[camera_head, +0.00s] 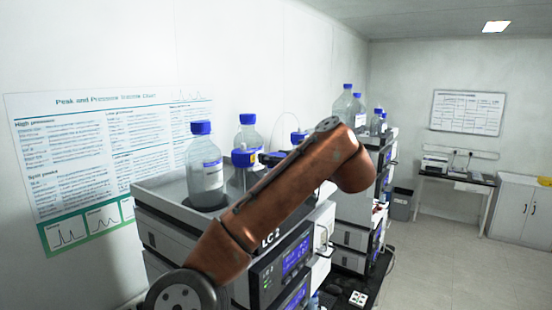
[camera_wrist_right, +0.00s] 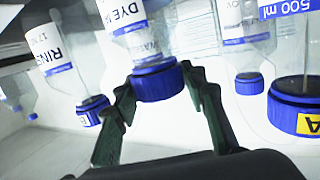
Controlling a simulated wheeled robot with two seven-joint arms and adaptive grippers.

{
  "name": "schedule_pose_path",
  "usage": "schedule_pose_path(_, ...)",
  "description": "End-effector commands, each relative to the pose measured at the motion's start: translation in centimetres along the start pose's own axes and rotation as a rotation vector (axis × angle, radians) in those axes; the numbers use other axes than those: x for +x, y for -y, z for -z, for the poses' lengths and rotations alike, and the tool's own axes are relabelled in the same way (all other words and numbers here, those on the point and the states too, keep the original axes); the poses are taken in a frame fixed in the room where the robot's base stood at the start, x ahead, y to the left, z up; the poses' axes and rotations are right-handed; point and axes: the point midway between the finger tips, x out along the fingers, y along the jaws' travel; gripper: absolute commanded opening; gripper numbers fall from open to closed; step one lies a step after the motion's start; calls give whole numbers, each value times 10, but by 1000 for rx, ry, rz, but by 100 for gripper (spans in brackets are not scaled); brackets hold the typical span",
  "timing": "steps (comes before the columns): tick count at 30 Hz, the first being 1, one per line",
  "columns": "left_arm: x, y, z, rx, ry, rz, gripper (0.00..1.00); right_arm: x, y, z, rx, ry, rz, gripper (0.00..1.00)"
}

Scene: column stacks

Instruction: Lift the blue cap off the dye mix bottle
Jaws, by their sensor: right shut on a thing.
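In the right wrist view the dye mix bottle (camera_wrist_right: 128,18) appears upside down, its label reading "DYE MIX". Its blue cap (camera_wrist_right: 158,82) sits at the bottle's neck, with no gap visible between them. My right gripper (camera_wrist_right: 160,76) is shut on this cap, one dark green finger on each side. In the head view a brown arm of mine crosses in front of the bottles, and the right gripper is mostly hidden behind it. I cannot tell surely which bottle there is the dye mix. My left gripper is in neither view.
In the wrist view, a rinse bottle (camera_wrist_right: 62,62) stands left; a 500 ml bottle (camera_wrist_right: 298,60) with a yellow tag and another capped bottle (camera_wrist_right: 243,40) stand right. In the head view, several blue-capped bottles stand in the tray (camera_head: 165,200) atop the LC 2 stack (camera_head: 270,280). Another stack (camera_head: 352,236) stands behind.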

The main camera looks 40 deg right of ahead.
Motion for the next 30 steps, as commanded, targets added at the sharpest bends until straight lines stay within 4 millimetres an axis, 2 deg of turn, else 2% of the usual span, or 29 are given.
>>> schedule_pose_path(11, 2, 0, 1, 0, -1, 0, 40, 0, 0, 2, -1, -1, 0, 28)
schedule_pose_path(16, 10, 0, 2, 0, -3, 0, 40, -2, 0, 12, -3, 0, 0, 28)
schedule_pose_path(20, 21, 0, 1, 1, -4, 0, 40, -4, -1, 28, -4, 1, -1, 28)
schedule_pose_path(30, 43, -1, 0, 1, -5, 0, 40, -60, 30, 84, -4, -2, 0, 28)
